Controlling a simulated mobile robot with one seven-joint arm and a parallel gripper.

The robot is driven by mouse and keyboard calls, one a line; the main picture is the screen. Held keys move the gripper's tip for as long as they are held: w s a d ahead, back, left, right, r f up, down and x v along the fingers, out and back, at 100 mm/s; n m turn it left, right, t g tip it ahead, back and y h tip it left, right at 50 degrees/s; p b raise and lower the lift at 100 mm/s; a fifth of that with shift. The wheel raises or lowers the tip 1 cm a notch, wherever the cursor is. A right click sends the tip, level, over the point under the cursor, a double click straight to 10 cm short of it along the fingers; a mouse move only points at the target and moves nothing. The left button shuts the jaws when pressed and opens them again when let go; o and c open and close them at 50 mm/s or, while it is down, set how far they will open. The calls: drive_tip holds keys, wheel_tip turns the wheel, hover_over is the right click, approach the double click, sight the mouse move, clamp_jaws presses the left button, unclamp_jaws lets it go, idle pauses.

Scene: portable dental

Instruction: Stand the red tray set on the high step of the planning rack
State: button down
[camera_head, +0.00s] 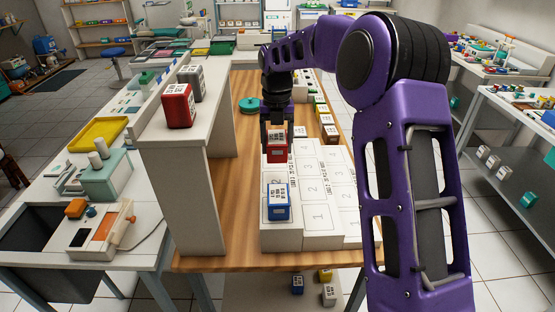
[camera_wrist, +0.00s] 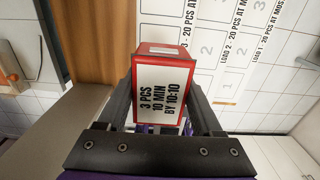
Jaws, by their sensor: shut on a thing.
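My gripper (camera_head: 276,138) is shut on a red tray set (camera_head: 277,153), a small red box with a white label. In the wrist view the red tray set (camera_wrist: 160,92) sits between my two fingers (camera_wrist: 163,112), its label reading 3 PCS, 10 MIN, BY 10:10. The planning rack (camera_head: 318,222) is white, with numbered cells in columns marked as loads. The held set is over or near the rack's left column; I cannot tell if it touches. A blue tray set (camera_head: 278,202) stands on that column's front part. The rack behind the held set is partly hidden.
Another red box (camera_head: 179,106) and a grey box (camera_head: 191,82) stand on a raised shelf (camera_head: 160,136) to the left. Several small boxes (camera_head: 325,115) line the back right of the wooden table (camera_head: 232,190).

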drive_tip(key=shift+w+f, duration=0.15)
drive_tip(key=shift+f, duration=0.05)
wheel_tip(320, 180, down, 9)
drive_tip(key=shift+f+b, duration=0.2)
drive_tip(key=shift+b, duration=0.1)
drive_tip(key=shift+f, duration=0.2)
drive_tip(key=shift+c, duration=0.2)
unclamp_jaws()
drive_tip(key=shift+r, duration=0.1)
wheel_tip(320, 180, up, 12)
drive_tip(key=shift+r+p, duration=0.1)
drive_tip(key=shift+p, duration=0.35)
